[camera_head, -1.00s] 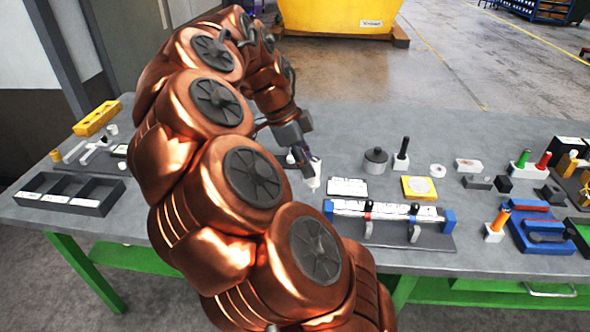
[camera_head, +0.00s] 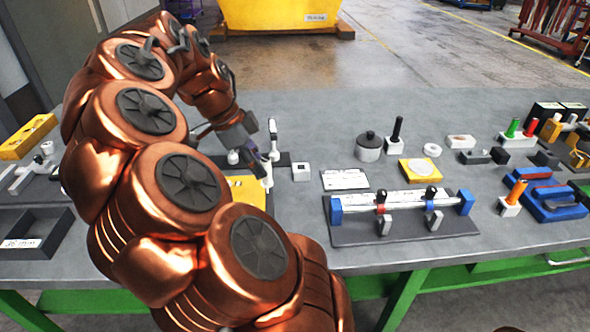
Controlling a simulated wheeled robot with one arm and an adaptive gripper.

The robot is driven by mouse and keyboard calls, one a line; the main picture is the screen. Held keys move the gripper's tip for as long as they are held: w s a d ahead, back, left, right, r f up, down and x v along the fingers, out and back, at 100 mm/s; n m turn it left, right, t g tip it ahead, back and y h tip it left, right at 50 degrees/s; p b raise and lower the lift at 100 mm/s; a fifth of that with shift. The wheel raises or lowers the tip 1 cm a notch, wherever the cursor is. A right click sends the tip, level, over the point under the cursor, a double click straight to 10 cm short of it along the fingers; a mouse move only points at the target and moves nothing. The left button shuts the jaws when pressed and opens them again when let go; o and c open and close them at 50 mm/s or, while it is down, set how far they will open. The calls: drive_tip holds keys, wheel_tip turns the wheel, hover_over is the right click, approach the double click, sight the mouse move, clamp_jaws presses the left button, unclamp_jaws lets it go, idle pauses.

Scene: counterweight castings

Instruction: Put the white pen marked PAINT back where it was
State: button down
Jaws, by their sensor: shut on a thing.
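My gripper (camera_head: 258,160) is at the end of the copper arm, low over the middle-left of the bench. It is shut on the white pen (camera_head: 267,175), which looks close to upright. The mark on the pen is too small to read. A small white block (camera_head: 301,172) with a dark spot on top stands just right of the pen, apart from it.
A dark stand with an upright post (camera_head: 273,130) is close behind the gripper. A yellow plate (camera_head: 246,190) lies just left of the pen, partly behind my arm. A white card (camera_head: 345,179) and a fixture with a long bar (camera_head: 400,205) lie to the right. My arm hides the bench's left-middle.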

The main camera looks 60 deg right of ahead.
drive_tip(key=d+p, duration=0.1)
drive_tip(key=d, duration=0.4)
drive_tip(key=d+f+p, duration=0.1)
drive_tip(key=d+p, duration=0.1)
drive_tip(key=d, duration=0.3)
drive_tip(key=d+p, duration=0.1)
drive_tip(key=d, duration=0.4)
drive_tip(key=shift+w+d+f, duration=0.1)
drive_tip(key=shift+d+f, duration=0.1)
drive_tip(key=shift+f+p, duration=0.8)
drive_tip(key=shift+f, duration=1)
drive_tip(key=shift+f, duration=0.15)
drive_tip(key=c, duration=1)
unclamp_jaws()
